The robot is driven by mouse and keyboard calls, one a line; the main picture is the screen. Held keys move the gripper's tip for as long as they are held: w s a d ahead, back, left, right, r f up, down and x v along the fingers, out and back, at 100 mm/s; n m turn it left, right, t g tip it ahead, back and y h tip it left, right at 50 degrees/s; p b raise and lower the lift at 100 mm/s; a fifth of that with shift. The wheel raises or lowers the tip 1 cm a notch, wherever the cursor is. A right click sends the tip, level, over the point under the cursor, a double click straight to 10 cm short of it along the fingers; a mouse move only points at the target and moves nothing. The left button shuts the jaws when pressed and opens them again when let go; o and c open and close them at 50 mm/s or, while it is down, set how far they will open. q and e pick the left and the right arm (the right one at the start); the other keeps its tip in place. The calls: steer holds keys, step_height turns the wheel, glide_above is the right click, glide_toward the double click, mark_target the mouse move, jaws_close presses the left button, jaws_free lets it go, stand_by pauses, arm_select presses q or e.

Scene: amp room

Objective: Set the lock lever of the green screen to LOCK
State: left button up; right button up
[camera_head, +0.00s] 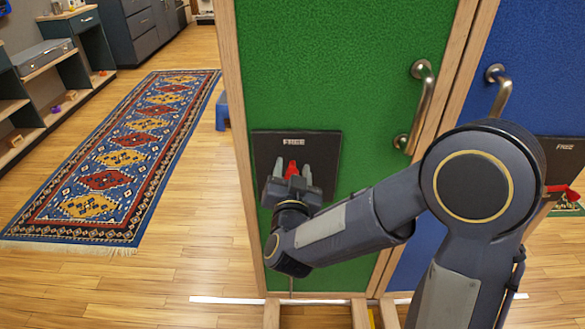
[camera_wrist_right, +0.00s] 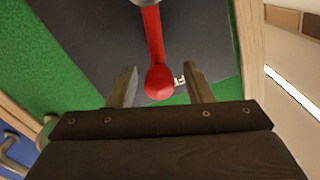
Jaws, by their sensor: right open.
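The green screen (camera_head: 330,60) stands upright in a wooden frame in front of me. Its black lock plate (camera_head: 325,150) is low on the panel and shows the word FREE at the top. The red lock lever (camera_head: 291,169) is on this plate; its bar and round knob (camera_wrist_right: 159,82) show in the right wrist view. My right gripper (camera_head: 293,172) is open at the plate, with one finger on each side of the knob. I see a gap between the knob and each finger (camera_wrist_right: 161,84). My left gripper is not in view.
A metal handle (camera_head: 425,105) sticks out at the green screen's right edge. A blue screen (camera_head: 520,60) adjoins on the right, with its own handle (camera_head: 500,90), black plate (camera_head: 562,150) and red lever. A patterned rug (camera_head: 130,150) and open floor lie left.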

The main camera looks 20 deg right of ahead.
steer(key=shift+w+d, duration=0.2)
steer(key=shift+w, duration=0.4)
jaws_close()
steer(key=shift+f, duration=0.1)
